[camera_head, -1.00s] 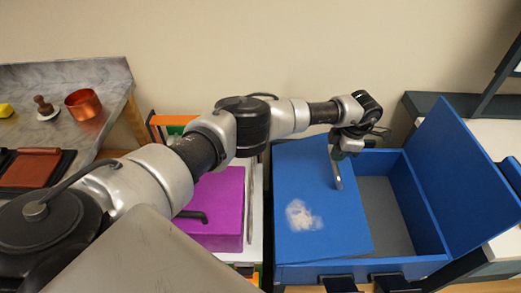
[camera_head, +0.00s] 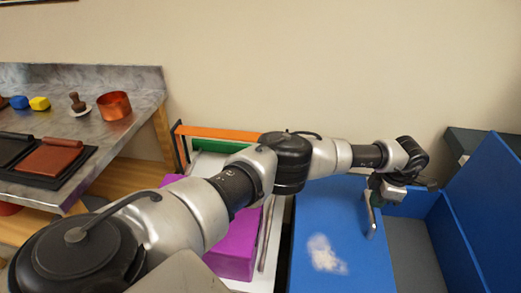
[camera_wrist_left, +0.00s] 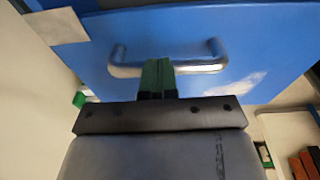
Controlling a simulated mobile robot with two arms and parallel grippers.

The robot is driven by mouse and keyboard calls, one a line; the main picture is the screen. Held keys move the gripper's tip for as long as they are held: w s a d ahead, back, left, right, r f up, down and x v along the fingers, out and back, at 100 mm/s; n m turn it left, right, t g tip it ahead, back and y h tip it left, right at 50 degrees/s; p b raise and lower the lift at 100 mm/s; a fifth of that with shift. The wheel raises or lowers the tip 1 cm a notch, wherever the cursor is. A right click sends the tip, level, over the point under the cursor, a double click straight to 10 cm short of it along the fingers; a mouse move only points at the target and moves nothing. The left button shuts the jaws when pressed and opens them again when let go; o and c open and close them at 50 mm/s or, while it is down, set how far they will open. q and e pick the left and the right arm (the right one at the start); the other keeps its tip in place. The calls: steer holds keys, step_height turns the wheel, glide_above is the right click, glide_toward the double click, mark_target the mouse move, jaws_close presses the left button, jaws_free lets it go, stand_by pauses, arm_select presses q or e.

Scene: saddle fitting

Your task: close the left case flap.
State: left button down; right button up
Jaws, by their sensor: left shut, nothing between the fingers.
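The left case flap (camera_head: 342,225) is a blue panel with a pale worn patch and a metal bar handle (camera_head: 370,214). It lies roughly level over the left half of the blue case, whose grey floor (camera_head: 415,255) shows to its right. My left gripper (camera_head: 385,192) is shut and empty at the far end of the handle. In the left wrist view, the flap (camera_wrist_left: 255,35) fills the upper part, and the green fingertips (camera_wrist_left: 157,80) overlap the handle (camera_wrist_left: 213,58). I cannot tell if they touch it. My right gripper is not in view.
The right case flap (camera_head: 490,190) stands up, leaning outward. A purple box (camera_head: 235,245) is left of the case, partly behind my left arm. An orange-topped rack (camera_head: 220,133) stands behind it. A marble counter (camera_head: 60,90) with a copper pot (camera_head: 114,105) is far left.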

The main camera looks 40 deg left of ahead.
arm_select(q)
steer(key=shift+s+d+f, duration=0.15)
steer(key=shift+d+f, duration=0.05)
steer(key=shift+f, duration=0.05)
steer(key=w+d+r, duration=0.1)
steer(key=d+r, duration=0.1)
steer(key=r, duration=0.4)
steer(key=w+d+r+p, duration=0.1)
steer(key=w+d+r, duration=0.1)
steer(key=r, duration=0.5)
steer(key=shift+d, duration=0.15)
